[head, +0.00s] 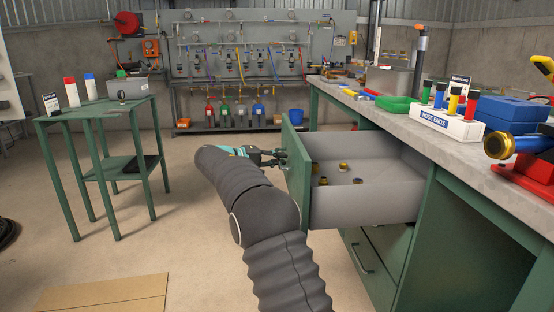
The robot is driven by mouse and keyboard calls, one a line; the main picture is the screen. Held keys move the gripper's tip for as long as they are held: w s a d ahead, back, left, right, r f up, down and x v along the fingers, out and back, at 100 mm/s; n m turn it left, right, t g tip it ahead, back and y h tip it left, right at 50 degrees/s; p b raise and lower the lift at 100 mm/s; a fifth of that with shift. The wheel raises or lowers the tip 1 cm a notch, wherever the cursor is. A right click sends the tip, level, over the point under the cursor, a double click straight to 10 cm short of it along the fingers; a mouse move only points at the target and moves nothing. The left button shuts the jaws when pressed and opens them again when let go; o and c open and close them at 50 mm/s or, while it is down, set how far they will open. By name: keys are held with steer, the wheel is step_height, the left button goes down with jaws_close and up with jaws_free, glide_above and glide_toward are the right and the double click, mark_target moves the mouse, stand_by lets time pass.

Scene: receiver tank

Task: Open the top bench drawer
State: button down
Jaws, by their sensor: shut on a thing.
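The top bench drawer (365,211) is pulled well out of the green bench (461,210), on the right of the head view. Its green front (296,175) faces left and its grey inside shows. Several small brass fittings (343,166) lie in it. My gripper (268,157) is at the outer side of the drawer front, near its upper part, shut on the drawer handle. The handle itself is mostly hidden by the fingers.
A lower drawer (368,265) with a handle sits below. A green side table (97,112) stands left. Open floor lies between, with cardboard (105,293) at the front.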

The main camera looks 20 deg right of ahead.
steer(key=c, duration=1.2)
jaws_free()
steer(key=shift+a, duration=0.1)
steer(key=v, duration=1.2)
steer(key=shift+f, duration=0.1)
